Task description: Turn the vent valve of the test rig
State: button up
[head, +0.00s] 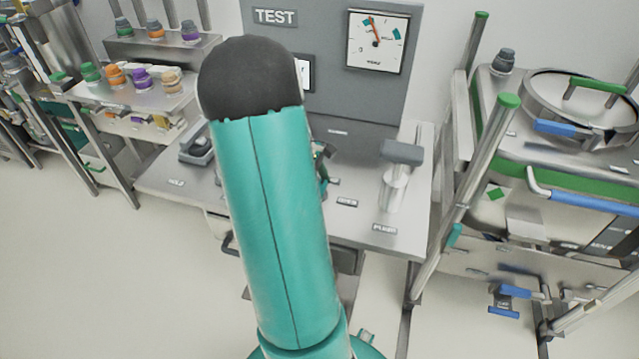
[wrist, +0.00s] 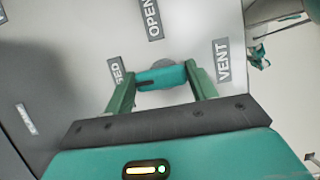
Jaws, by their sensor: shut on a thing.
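The vent valve's teal bar handle (wrist: 160,77) sits on a grey round hub in the wrist view, near labels reading VENT (wrist: 223,61), OPEN (wrist: 153,19) and a partly hidden one ending in SED (wrist: 116,72). My gripper (wrist: 160,73) has its two green fingers on either side of the handle, shut on it. The handle lies roughly crosswise in this view, between the fingers. In the head view my teal arm hides the valve and most of the gripper. The test rig (head: 425,205) shows its grey TEST panel and a gauge (head: 378,40) with its needle pointing up, slightly left.
A grey-topped post (head: 402,152) stands on the rig's right side. A grey device (head: 196,143) sits on its left. A cart with a round vessel (head: 580,105) and green-capped rail (head: 508,101) is at right. Shelves with coloured-cap jars stand at left. The floor at lower left is clear.

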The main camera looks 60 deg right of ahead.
jog(key=m+y, duration=0.1)
jog(key=m, duration=0.3)
jog(key=shift+s+d+m+y, duration=0.1)
jog(key=shift+m+y, duration=0.2)
jog(key=shift+y, duration=0.1)
jog(key=m, duration=0.2)
jog(key=m+t+y, duration=0.1)
jog(key=m, duration=0.1)
jog(key=shift+s+m+y, duration=0.1)
jog(key=shift+m+y, duration=0.2)
jog(key=m, duration=0.2)
jog(key=m+t+y, duration=0.1)
jog(key=m, duration=0.1)
jog(key=shift+s+t, duration=0.1)
jog(key=shift+t, duration=0.2)
jog(key=shift+m+t+y, duration=0.3)
jog(key=shift+m+t, duration=0.4)
jog(key=shift+m, duration=1.5)
jog(key=o, duration=1)
